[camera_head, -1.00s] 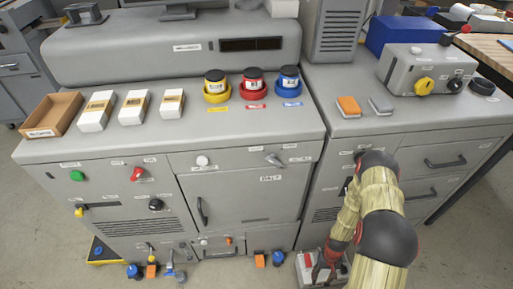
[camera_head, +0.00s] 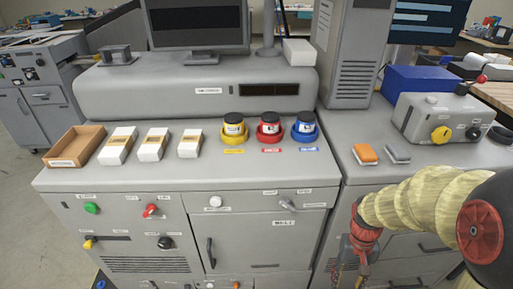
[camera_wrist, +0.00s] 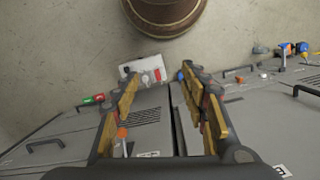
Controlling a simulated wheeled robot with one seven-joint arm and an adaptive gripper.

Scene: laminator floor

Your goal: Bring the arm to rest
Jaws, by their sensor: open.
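My gripper (camera_head: 350,268) hangs low at the front of the grey cabinets, at the lower right of the head view, fingers downward. In the wrist view my gripper (camera_wrist: 160,78) is open, its two fingers spread wide with nothing held between them. My arm is bent, with its forearm (camera_head: 410,200) crossing in front of the right cabinet. Whether the gripper touches the cabinet front cannot be told.
A grey machine (camera_head: 130,182) fills the middle. On it stand an open brown tray (camera_head: 76,146), white boxes (camera_head: 118,146) and yellow, red and blue pots (camera_head: 269,130). A control box (camera_head: 450,118) sits right. A pale floor box (camera_wrist: 146,72) lies beyond my fingertips.

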